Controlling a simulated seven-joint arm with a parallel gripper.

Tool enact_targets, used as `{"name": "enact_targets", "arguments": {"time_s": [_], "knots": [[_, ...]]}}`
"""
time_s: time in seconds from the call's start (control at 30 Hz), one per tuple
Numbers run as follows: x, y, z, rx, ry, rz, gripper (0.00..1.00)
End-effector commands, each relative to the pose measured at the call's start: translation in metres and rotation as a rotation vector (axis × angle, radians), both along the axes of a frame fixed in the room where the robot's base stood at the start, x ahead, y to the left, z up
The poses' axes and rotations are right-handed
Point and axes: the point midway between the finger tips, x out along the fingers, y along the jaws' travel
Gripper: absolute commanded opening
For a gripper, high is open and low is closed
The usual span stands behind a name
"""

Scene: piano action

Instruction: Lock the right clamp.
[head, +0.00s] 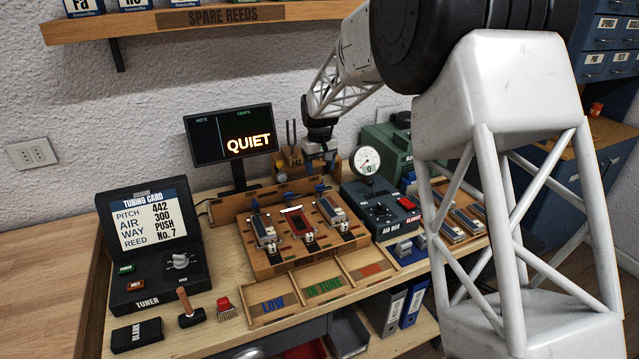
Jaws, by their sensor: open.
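The wooden wind chest (262,268) stands mid-bench, with several metal reed parts in a row on its top. Small blue levers stick up along its back edge. The rightmost one, which looks like the right clamp (319,187), is at the back right of the chest. My gripper (322,164) points down just above and behind this lever. Its fingers are small and dark here, and I see nothing held between them. I cannot tell whether a finger touches the lever, or how far the clamp is turned.
A display reading QUIET (230,133) stands behind the chest at left. The air box (382,210) with its round gauge (367,160) stands close on the right. Sorting trays (320,284) lie in front.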

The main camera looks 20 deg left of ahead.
Motion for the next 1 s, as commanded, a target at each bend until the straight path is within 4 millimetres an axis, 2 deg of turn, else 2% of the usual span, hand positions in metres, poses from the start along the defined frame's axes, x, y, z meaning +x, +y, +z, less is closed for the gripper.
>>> {"name": "enact_targets", "arguments": {"time_s": [0.3,0.5,0.93,1.0], "knots": [[-0.001,0.0,-0.039,-0.001,0.002,0.0,0.62],[0.0,0.0,-0.057,-0.001,0.001,0.0,0.62],[0.0,0.0,-0.062,-0.001,0.001,0.0,0.62],[0.0,0.0,-0.062,-0.001,0.001,0.0,0.51]]}}
